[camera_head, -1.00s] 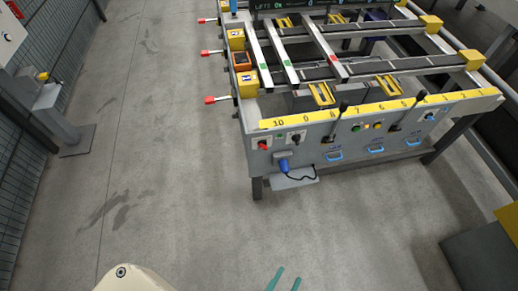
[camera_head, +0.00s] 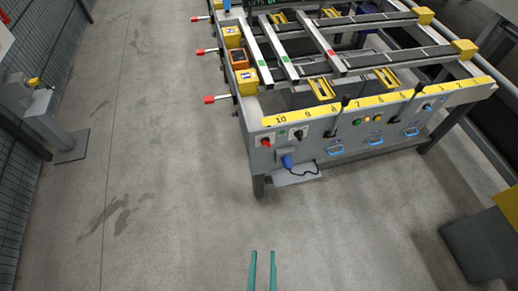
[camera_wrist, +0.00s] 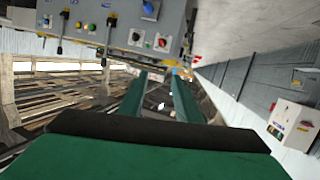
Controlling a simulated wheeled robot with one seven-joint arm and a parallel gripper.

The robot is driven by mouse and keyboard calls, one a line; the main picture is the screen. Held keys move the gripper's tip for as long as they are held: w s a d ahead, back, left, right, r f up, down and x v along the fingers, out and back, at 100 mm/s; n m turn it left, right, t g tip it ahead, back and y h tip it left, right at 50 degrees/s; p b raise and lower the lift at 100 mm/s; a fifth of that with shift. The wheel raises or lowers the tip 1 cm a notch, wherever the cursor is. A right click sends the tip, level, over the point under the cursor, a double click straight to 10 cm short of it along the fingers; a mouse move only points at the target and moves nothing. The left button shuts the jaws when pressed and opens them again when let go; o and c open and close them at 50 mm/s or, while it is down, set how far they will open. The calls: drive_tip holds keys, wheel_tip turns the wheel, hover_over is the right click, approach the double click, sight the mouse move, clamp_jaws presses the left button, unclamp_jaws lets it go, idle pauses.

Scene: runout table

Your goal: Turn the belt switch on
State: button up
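The grey front panel (camera_head: 350,140) of the runout table carries several controls. Near its left end are a red button (camera_head: 266,142) and a black rotary knob (camera_head: 299,134); I cannot read which control is labelled as the belt switch. In the wrist view the panel is at the top, with the knob (camera_wrist: 135,37) beside the red button (camera_wrist: 162,43). My gripper (camera_head: 263,254) has two teal fingers, apart and empty, over the floor in front of the panel. In the wrist view the fingertips (camera_wrist: 160,77) are below the red button in the picture, not touching the panel.
A blue plug (camera_head: 287,161) with a cable hangs below the knob. Black levers (camera_head: 332,130), green and yellow lamps (camera_head: 367,120) and blue handles (camera_head: 335,151) are further right. Red-tipped levers (camera_head: 216,99) stick out on the left. A grey box (camera_head: 478,248) stands right; the floor before the panel is clear.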

drive_tip(key=w+f+n, duration=0.3)
drive_tip(key=w+f, duration=0.3)
drive_tip(key=w, duration=0.2)
drive_tip(key=n, duration=0.6)
approach(267, 146)
drive_tip(key=shift+y, duration=0.3)
drive_tip(key=x, duration=0.8)
drive_tip(key=shift+d+f, duration=0.1)
drive_tip(key=shift+d, duration=0.05)
clamp_jaws()
